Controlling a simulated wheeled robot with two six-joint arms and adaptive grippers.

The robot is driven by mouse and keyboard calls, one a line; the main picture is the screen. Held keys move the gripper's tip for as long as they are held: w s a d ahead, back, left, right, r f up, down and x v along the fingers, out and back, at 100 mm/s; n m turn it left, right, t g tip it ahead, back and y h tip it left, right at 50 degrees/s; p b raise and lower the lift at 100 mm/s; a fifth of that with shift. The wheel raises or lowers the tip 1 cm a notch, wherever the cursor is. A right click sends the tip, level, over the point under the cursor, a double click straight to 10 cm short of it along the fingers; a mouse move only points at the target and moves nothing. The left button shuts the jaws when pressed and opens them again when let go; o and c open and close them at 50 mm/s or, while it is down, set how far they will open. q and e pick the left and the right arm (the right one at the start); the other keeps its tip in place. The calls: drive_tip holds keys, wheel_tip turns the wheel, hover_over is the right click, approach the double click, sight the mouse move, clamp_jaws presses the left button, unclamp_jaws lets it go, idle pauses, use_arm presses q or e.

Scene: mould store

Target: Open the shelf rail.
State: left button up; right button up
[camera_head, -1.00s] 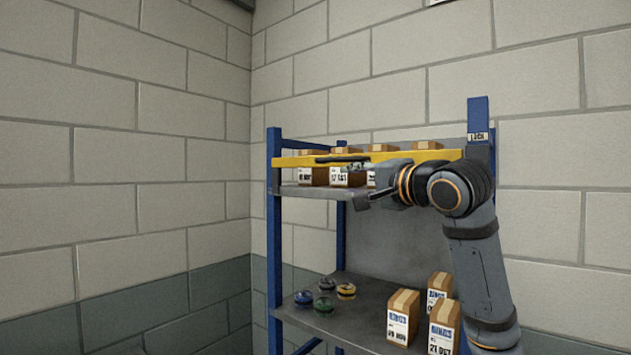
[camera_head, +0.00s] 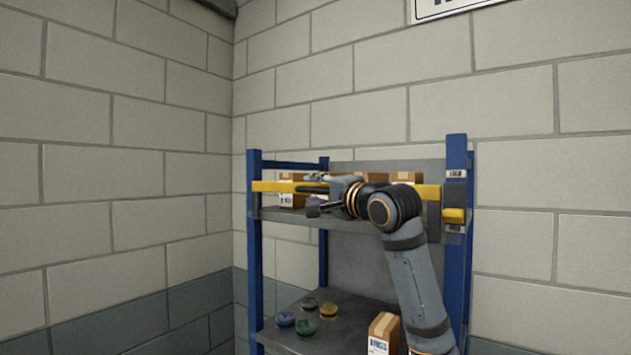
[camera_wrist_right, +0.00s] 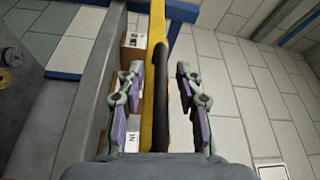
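The yellow shelf rail (camera_head: 270,187) runs across the front of the upper shelf, between the two blue posts. A black bar handle (camera_head: 312,189) is on its front. My right gripper (camera_head: 311,191) is at the handle, towards the rail's left part. In the right wrist view the rail (camera_wrist_right: 158,25) and the black handle (camera_wrist_right: 164,95) pass between the two fingers of my right gripper (camera_wrist_right: 158,75). The fingers stand apart with gaps on both sides, so it is open. The rail's middle is partly hidden by my right arm. My left gripper is not in view.
A yellow block (camera_head: 453,215) sits on the right post, below a "LOCK" label (camera_head: 456,173). Boxes stand behind the rail. The lower shelf (camera_head: 280,340) holds several round coloured items and a box (camera_head: 383,333). Block walls stand behind and to the left.

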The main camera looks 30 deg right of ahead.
drive_tip(key=shift+s, duration=0.1)
drive_tip(key=shift+c, duration=0.2)
clamp_jaws()
drive_tip(key=shift+f, duration=0.1)
